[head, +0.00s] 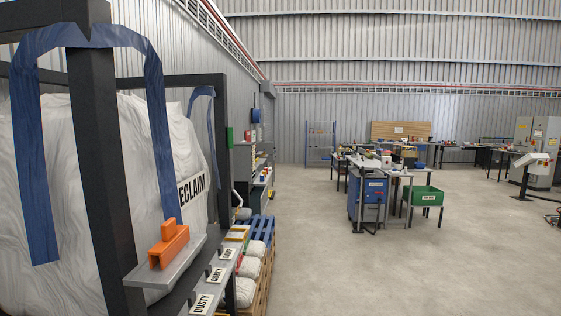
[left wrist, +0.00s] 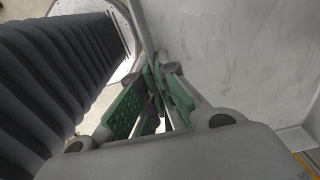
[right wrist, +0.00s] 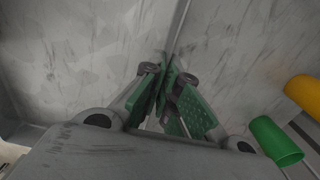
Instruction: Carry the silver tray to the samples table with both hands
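The silver tray shows as a scuffed grey metal surface in the left wrist view (left wrist: 235,55) and the right wrist view (right wrist: 245,45). My left gripper (left wrist: 157,75) has its green-padded fingers closed together on the tray's thin upright edge. My right gripper (right wrist: 168,78) is likewise closed on an edge of the tray, which runs up between its fingertips. Neither gripper nor the tray shows in the head view. Most of the tray lies outside the wrist views. I cannot tell which table in the head view is the samples table.
A rack with a white RECLAIM bag (head: 185,165) and an orange block (head: 169,243) on a ledge stands close at left. Pallets (head: 257,262) lie beyond. A blue cabinet (head: 367,197) and green bin (head: 427,195) stand by tables ahead. The concrete floor (head: 400,265) is clear.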

